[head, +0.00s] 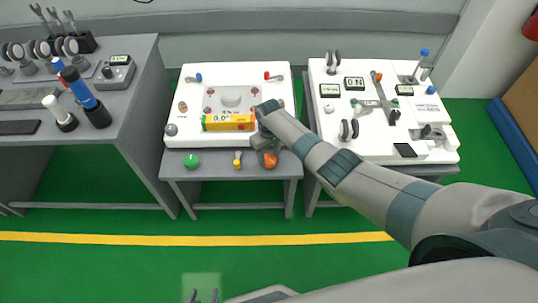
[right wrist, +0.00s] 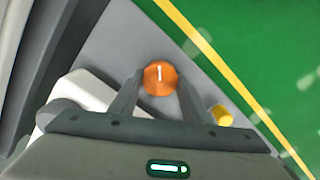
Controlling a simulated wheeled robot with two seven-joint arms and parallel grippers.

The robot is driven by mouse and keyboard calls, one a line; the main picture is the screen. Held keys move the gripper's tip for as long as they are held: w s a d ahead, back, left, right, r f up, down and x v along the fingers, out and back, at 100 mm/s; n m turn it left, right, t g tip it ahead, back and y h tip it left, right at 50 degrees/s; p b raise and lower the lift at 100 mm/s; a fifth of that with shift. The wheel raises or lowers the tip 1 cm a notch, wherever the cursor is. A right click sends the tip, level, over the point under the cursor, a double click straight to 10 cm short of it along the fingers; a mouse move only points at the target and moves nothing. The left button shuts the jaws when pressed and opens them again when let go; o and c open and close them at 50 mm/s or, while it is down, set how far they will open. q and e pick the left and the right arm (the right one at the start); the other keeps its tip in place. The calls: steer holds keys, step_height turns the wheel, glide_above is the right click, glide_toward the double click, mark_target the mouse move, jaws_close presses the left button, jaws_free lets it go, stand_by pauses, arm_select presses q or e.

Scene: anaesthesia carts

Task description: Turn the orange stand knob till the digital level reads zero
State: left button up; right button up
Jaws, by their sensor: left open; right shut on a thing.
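The orange stand knob (head: 270,160) is on the front of the grey stand, at its right. In the right wrist view the knob (right wrist: 160,76) shows a white line pointing nearly straight up. My right gripper (right wrist: 159,92) is shut on the knob, with one finger on each side. In the head view the right gripper (head: 264,142) is partly hidden by its own arm. The yellow digital level (head: 217,123) lies across the front of the white plate; its figures are too small to read surely. My left gripper (head: 204,296) is open and empty at the bottom edge, over the floor.
The white plate (head: 236,77) carries small coloured knobs. A green knob (head: 191,161) and a yellow knob (head: 238,160) sit left of the orange one. A second white-topped cart (head: 345,67) stands right, a grey bench (head: 140,75) left. Green floor in front is clear.

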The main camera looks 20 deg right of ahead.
mark_target(269, 158)
steer(key=shift+w, duration=0.1)
steer(key=o, duration=1)
steer(key=shift+o, duration=0.2)
steer(key=shift+r, duration=0.15)
steer(key=shift+r, duration=0.4)
arm_select(q)
steer(key=shift+s+a+f+p, duration=0.2)
steer(key=shift+s+p, duration=0.15)
steer(key=shift+s, duration=0.2)
steer(key=shift+s+a+f+p, duration=0.1)
steer(key=shift+s+f+p, duration=0.15)
steer(key=shift+s, duration=0.3)
arm_select(e)
step_height(269, 158, up, 16)
steer(key=shift+r, duration=0.2)
